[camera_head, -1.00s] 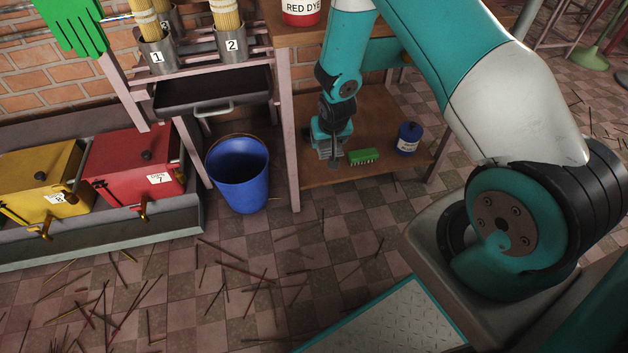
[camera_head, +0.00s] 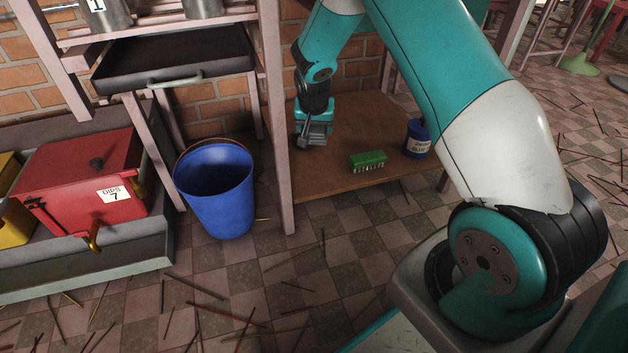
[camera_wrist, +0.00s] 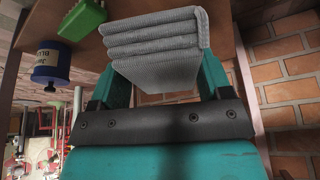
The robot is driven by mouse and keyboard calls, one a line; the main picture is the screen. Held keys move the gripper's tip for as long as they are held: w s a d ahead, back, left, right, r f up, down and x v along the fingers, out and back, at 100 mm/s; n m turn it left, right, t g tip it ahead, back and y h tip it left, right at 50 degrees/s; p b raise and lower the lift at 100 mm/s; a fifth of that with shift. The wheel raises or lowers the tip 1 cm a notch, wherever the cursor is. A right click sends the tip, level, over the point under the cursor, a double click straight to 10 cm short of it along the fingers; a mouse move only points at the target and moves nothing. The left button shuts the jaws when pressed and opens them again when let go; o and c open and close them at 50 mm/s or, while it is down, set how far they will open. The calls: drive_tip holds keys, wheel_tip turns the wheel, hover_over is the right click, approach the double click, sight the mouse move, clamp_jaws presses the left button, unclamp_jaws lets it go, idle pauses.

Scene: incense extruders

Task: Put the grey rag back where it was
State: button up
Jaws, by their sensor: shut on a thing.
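The grey rag (camera_wrist: 155,45) is a folded, ribbed stack of several layers in the wrist view. My gripper (camera_wrist: 160,80) is shut on it, with one teal finger at each side. In the head view my gripper (camera_head: 312,130) is low over the left part of the brown lower shelf (camera_head: 330,178), to the left of the green brush. Only a small grey part shows there, mostly hidden by the gripper. I cannot tell whether the rag touches the shelf.
The green brush (camera_head: 368,161) and a blue labelled pot (camera_head: 417,140) stand on the shelf, to the right of my gripper. A pink shelf leg (camera_head: 277,130) is close on the left, with a blue bucket (camera_head: 218,195) beyond it. A brick wall is behind.

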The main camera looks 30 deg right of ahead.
sight(315, 176)
wheel_tip(315, 176, down, 17)
drive_tip(key=b, duration=0.9)
drive_tip(key=shift+f, duration=0.1)
drive_tip(key=o, duration=0.9)
